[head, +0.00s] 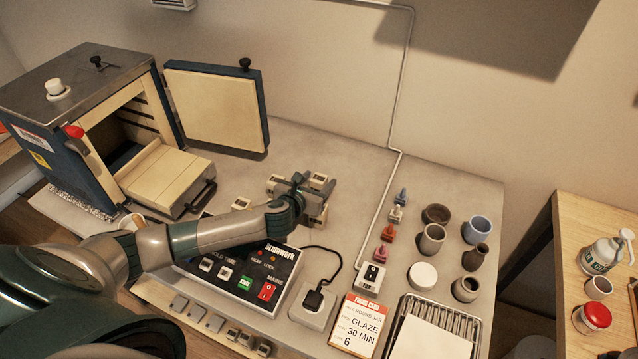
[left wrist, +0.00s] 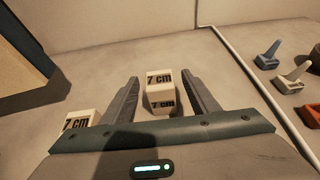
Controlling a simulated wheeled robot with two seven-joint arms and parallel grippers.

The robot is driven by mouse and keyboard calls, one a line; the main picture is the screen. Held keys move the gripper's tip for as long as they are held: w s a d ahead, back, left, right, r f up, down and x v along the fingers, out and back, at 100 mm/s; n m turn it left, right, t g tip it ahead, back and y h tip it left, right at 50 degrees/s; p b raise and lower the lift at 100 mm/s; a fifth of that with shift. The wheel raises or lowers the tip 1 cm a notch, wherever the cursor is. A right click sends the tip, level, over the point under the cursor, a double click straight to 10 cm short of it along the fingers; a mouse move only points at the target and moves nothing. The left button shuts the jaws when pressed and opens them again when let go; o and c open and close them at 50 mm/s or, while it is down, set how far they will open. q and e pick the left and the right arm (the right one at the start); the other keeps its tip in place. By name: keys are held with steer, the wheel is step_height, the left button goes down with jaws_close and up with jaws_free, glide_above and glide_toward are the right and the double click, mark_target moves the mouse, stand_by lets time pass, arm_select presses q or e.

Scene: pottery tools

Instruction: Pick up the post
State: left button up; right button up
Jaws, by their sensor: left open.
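A cream post marked "7 cm" (left wrist: 160,97) stands on the grey table between the two fingers of my left gripper (left wrist: 161,88) in the left wrist view. The fingers are open, with a gap visible on each side of it. A second "7 cm" post (left wrist: 78,120) is at the lower left there, outside the fingers and partly hidden by the gripper body. In the head view my left gripper (head: 300,192) is low over the table among small cream blocks and partly hides them. My right gripper is not in view.
A kiln with its door open (head: 217,105) stands at the left. The control box (head: 285,262) lies in front of the gripper. A thin pipe (head: 380,205), small coloured cones (head: 386,233) and several cups (head: 432,239) are to the right. The table behind the gripper is clear.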

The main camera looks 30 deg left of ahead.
arm_select(q)
steer(key=shift+w+f, duration=0.25)
steer(key=shift+w, duration=0.35)
steer(key=c, duration=1.2)
